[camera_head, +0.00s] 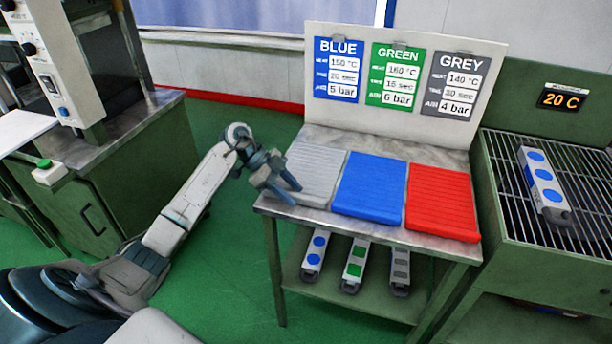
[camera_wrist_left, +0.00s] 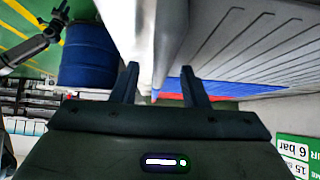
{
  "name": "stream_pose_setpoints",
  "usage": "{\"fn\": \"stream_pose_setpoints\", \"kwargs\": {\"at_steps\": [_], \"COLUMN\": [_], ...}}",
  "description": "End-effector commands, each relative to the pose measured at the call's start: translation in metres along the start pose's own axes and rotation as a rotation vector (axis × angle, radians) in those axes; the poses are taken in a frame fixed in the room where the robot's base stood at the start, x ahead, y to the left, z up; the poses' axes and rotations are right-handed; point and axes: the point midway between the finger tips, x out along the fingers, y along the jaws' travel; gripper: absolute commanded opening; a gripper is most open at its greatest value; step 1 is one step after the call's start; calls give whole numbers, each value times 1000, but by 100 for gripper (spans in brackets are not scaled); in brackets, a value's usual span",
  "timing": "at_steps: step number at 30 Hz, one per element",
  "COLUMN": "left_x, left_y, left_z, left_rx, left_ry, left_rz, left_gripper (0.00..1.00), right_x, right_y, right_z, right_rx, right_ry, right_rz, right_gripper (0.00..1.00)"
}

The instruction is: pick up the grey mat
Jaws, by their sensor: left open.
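The grey mat (camera_head: 318,170) lies ribbed side up on the metal table top, at the left of a row with the blue mat (camera_head: 370,187) and the red mat (camera_head: 442,202). My left gripper (camera_head: 284,192) is open at the grey mat's left front edge. In the left wrist view the grey mat (camera_wrist_left: 245,42) fills the upper right, with its edge near the open left gripper (camera_wrist_left: 160,84). I cannot tell whether the fingers touch the mat. My right gripper is not in view.
A settings board (camera_head: 402,85) stands behind the mats. Another blue-dotted dispenser (camera_head: 543,185) lies on the grille at right. A green cabinet (camera_head: 105,190) stands at left, with open floor between.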

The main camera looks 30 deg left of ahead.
Motion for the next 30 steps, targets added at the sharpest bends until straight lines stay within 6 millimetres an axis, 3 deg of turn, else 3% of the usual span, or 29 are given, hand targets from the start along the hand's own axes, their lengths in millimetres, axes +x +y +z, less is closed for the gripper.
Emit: {"fn": "stream_pose_setpoints", "kwargs": {"at_steps": [1,7,17,30], "left_x": [0,0,-3,-58], "left_y": [0,0,0,-1], "left_z": [0,0,-3,-57], "left_rx": [0,0,3,4], "left_ry": [0,0,0,0], "left_rz": [0,0,-2,-4], "left_gripper": [37,0,0,0], "right_x": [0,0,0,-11], "right_y": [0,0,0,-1], "right_z": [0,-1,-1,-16], "right_rx": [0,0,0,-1], "right_ry": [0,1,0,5], "right_rz": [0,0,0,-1], "right_gripper": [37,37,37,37]}}
